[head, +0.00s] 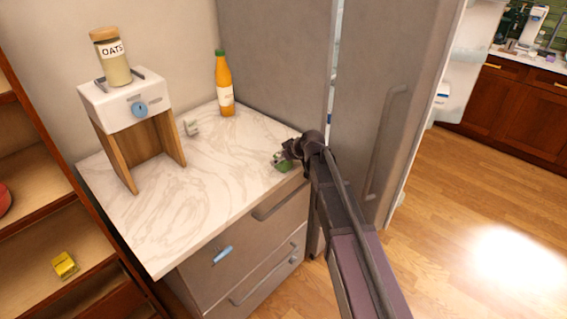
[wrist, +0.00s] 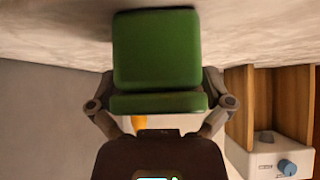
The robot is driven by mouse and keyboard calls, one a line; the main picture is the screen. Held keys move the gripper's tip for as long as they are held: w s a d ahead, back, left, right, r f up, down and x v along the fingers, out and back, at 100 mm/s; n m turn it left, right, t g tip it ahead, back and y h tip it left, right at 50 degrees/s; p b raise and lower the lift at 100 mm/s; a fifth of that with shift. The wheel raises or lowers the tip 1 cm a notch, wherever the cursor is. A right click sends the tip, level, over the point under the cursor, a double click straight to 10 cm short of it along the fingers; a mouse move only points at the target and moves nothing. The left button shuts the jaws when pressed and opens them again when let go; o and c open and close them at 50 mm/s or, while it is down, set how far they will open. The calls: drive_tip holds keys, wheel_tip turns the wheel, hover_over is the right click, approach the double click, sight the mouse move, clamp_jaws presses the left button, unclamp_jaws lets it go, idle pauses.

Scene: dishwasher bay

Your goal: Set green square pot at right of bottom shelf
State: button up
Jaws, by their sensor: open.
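The green square pot (head: 284,167) sits on the marble counter near its right front edge, partly hidden by my gripper in the head view. My gripper (head: 283,158) is at the pot, low over the counter. In the wrist view, which looks upside down, the green pot (wrist: 156,48) fills the space between the two spread fingers of my gripper (wrist: 160,78). The fingers flank the pot's sides, and whether they touch it is unclear. A wooden shelf unit (head: 40,225) stands at the left; its lowest part is cut off by the frame.
A white-topped wooden stand (head: 125,105) with a jar of oats (head: 112,60) is on the counter. An orange bottle (head: 223,85) stands at the back. A small yellow box (head: 64,265) lies on a shelf. Tall grey doors (head: 365,100) rise close behind my arm.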

sight(279, 152)
idle(0.3)
drive_tip(key=shift+s, duration=0.1)
drive_tip(key=c, duration=1)
drive_tip(key=shift+c, duration=0.3)
drive_tip(key=shift+r, duration=0.15)
wheel_tip(279, 152, up, 3)
drive_tip(key=p, duration=0.3)
drive_tip(key=shift+c, duration=0.2)
drive_tip(key=s+d+r+p, duration=0.1)
drive_tip(key=s+d, duration=0.1)
drive_tip(key=s, duration=0.5)
drive_tip(key=s+d+p, duration=0.1)
drive_tip(key=s+d, duration=0.1)
drive_tip(key=s, duration=0.6)
drive_tip(key=shift+d+r, duration=0.35)
